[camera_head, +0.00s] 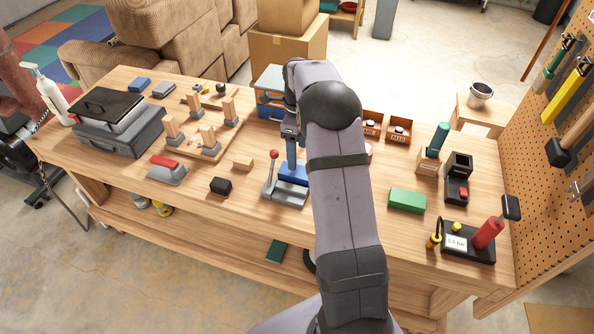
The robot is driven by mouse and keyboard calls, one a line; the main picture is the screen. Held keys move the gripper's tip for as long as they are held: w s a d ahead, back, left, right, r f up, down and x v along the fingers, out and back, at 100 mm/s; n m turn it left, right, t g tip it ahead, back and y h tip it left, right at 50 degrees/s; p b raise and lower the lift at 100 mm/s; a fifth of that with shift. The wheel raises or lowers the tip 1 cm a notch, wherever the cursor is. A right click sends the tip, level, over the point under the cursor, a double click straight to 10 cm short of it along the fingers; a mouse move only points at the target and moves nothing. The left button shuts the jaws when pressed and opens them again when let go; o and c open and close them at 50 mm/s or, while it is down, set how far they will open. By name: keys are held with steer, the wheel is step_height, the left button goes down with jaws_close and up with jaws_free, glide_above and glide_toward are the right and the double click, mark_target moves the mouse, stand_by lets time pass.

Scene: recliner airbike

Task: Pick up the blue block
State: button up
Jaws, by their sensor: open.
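A small blue block (139,84) lies flat on the wooden workbench (120,185), near its back left edge. A grey block (164,90) lies just to its right. My arm rises from the bottom of the picture, bends above the bench right of centre, and hides what is behind it. I cannot make out my gripper, which is hidden behind the arm. The blue block is far to the left of the arm, with nothing touching it from above.
A grey case (120,135) stands in front of the blue block. Wooden pegs on a board (205,148) stand to its right. A blue press (292,172) with a red-knobbed lever is beside my arm. A green block (407,200) lies right of it.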

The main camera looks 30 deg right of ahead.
mark_target(297, 171)
steer(key=shift+s+a+f+p, duration=0.1)
steer(key=shift+f+p, duration=0.75)
steer(key=shift+f, duration=0.85)
steer(key=shift+f+p, duration=0.7)
steer(key=shift+f, duration=1.25)
steer(key=c, duration=1.2)
